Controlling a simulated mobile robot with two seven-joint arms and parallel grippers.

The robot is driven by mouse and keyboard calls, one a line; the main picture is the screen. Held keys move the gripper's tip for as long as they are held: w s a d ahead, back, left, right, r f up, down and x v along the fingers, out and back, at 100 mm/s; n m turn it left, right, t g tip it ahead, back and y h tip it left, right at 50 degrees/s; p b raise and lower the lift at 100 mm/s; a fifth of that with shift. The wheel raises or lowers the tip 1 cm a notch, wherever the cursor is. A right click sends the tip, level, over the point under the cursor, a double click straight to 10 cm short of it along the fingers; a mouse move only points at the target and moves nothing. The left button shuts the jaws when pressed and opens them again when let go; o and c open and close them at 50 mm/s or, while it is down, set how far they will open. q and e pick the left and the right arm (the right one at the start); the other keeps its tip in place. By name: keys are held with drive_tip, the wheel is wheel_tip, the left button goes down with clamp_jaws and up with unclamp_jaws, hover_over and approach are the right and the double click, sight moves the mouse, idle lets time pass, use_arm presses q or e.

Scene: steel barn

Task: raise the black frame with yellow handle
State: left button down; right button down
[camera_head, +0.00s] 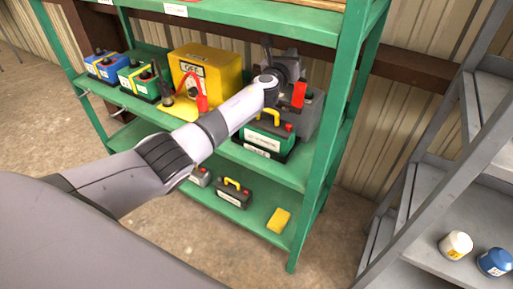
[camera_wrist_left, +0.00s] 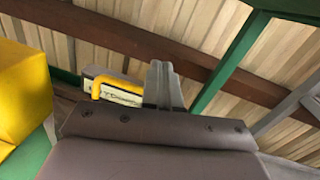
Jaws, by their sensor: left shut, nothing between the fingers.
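A green battery-like box with a yellow handle (camera_head: 271,116) and a dark base frame stands on the green rack's middle shelf, just right of my left forearm. A black box with a yellow handle (camera_head: 235,192) sits on the lower shelf. I cannot tell for certain which is the named frame. My left gripper (camera_head: 266,46) is over the back of the middle shelf, above and behind the green box, and holds nothing. In the left wrist view its fingers (camera_wrist_left: 163,84) are together, with a yellow handle (camera_wrist_left: 115,84) on a pale, labelled box beyond them to the left.
A yellow charger (camera_head: 212,70) with red and black clamps and several small batteries (camera_head: 107,66) stand left on the rack (camera_head: 330,130). A grey box (camera_head: 306,112) is close right of my gripper. A yellow block (camera_head: 279,220) lies below. Grey steps (camera_head: 430,180) stand right.

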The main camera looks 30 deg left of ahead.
idle(0.6)
use_arm(q)
drive_tip(key=s+p, duration=0.4)
drive_tip(key=s, duration=0.3)
drive_tip(key=shift+d, duration=0.2)
drive_tip(key=shift+f, duration=0.1)
idle(0.3)
drive_tip(key=s+d+f+n+g+h, duration=0.1)
drive_tip(key=s+d+f+n+g, duration=0.15)
drive_tip(key=s+f+n, duration=0.55)
drive_tip(key=s+d+f+n+g+h, duration=0.1)
drive_tip(key=s+d+f+n+g, duration=0.15)
drive_tip(key=s+f+n, duration=0.55)
drive_tip(key=s+f+n+g, duration=0.1)
drive_tip(key=s+f+n, duration=0.2)
drive_tip(key=s+n, duration=0.2)
drive_tip(key=s+f+n+g, duration=0.1)
drive_tip(key=s+f+n, duration=0.2)
drive_tip(key=s, duration=0.8)
drive_tip(key=s+f+n+g+h, duration=0.1)
drive_tip(key=s+f+n, duration=0.2)
drive_tip(key=s+n, duration=0.4)
drive_tip(key=shift+s+a+f+n, duration=0.15)
drive_tip(key=shift+s+a+n, duration=0.2)
drive_tip(key=shift+s, duration=0.25)
